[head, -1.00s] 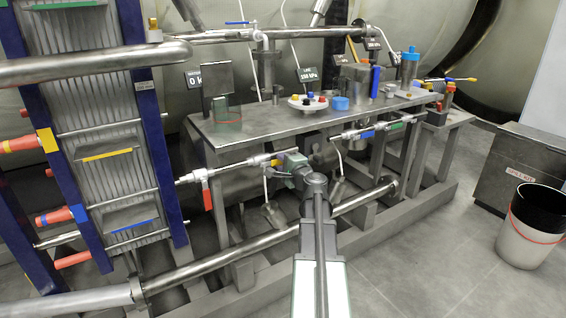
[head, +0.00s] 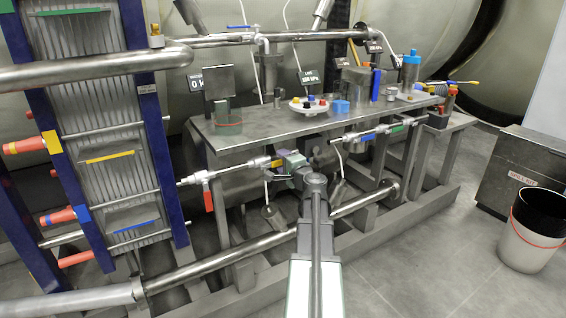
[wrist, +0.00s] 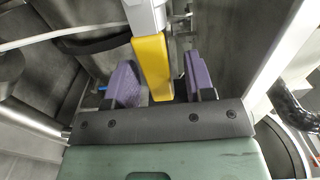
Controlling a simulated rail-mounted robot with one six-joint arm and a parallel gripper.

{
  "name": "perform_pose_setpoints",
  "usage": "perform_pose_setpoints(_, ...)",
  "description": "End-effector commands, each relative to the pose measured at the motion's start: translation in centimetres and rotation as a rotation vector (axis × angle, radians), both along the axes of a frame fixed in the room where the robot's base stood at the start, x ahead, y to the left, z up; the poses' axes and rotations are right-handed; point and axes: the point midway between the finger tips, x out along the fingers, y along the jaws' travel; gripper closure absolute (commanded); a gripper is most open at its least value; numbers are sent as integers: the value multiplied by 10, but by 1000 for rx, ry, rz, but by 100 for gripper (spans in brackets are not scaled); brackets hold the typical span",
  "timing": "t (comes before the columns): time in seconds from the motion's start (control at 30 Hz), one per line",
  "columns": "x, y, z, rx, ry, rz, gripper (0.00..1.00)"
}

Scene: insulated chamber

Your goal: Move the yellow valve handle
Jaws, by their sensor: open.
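The yellow valve handle (wrist: 153,68) shows large in the wrist view, hanging from a pale metal valve part (wrist: 145,15). It lies between the two purple finger pads of my gripper (wrist: 162,78), with a clear gap to the right pad and a narrower one to the left pad. My gripper is open and not closed on it. In the head view my gripper (head: 292,160) is at the pipe below the bench's front edge, and a bit of the yellow handle (head: 278,163) shows at its left side.
A red valve handle (head: 208,201) hangs left on the same pipe. Blue (head: 368,137) and green (head: 397,129) handles are to the right. The bench top (head: 260,132) is above. A thick lower pipe (head: 270,233) crosses in front. The floor at right is open, with a bin (head: 530,240).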

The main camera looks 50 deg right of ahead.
Motion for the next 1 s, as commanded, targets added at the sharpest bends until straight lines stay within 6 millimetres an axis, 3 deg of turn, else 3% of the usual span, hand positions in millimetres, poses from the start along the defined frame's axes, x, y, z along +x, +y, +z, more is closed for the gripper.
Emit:
perform_pose_setpoints(0.17, -10, 4, 0, 0, 0, -1, 51)
perform_pose_setpoints(0.43, -71, 28, 0, 0, 0, -4, 51)
perform_pose_setpoints(0.6, -97, 37, 0, 0, 0, -1, 51)
perform_pose_setpoints(1.0, -101, 38, 0, 0, 0, 0, 51)
